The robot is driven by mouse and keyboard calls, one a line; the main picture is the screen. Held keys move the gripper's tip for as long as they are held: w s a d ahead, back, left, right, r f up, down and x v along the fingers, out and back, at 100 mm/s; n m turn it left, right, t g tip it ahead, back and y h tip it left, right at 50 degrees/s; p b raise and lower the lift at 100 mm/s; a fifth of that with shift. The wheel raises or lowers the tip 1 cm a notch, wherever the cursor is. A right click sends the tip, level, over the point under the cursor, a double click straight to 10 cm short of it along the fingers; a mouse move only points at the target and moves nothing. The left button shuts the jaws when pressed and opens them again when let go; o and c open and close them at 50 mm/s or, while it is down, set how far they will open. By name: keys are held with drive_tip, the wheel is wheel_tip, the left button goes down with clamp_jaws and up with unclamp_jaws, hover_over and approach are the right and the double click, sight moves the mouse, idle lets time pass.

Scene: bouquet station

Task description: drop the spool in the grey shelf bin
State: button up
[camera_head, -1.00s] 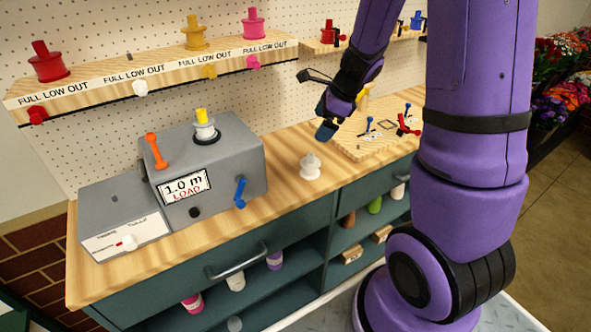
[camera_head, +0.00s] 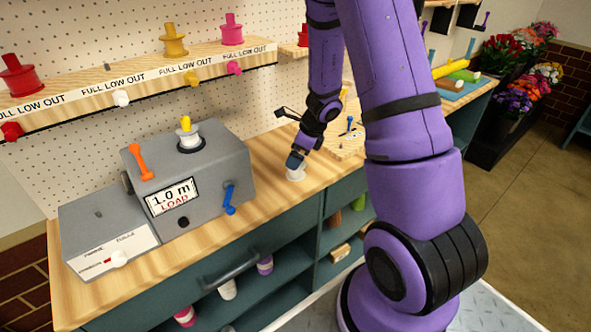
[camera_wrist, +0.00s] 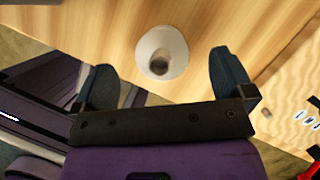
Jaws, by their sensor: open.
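A white spool (camera_head: 297,174) stands on the wooden bench top, right of the grey machine. In the wrist view the spool (camera_wrist: 175,38) stands upright, with its narrow grey-looking stem toward the camera. My gripper (camera_head: 295,160) is just above the spool in the head view and partly covers it. In the wrist view my gripper (camera_wrist: 162,60) is open, with one finger on either side of the spool in the picture and a gap on both sides. I cannot pick out a grey shelf bin in either view.
A grey machine (camera_head: 215,190) with a "1.0 m LOAD" display and a white spool on top stands left. A shelf (camera_head: 150,78) with coloured spools runs behind. Teal cubbies (camera_head: 268,297) hold several spools below. A wooden board (camera_head: 345,148) with small tools lies right of my gripper.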

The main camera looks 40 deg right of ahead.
sight(297, 175)
drive_tip(key=shift+x, duration=2.25)
drive_tip(key=shift+s+d+f, duration=0.1)
drive_tip(key=shift+s+d, duration=0.05)
drive_tip(key=shift+d, duration=0.05)
drive_tip(key=shift+c, duration=0.5)
drive_tip(key=c, duration=1)
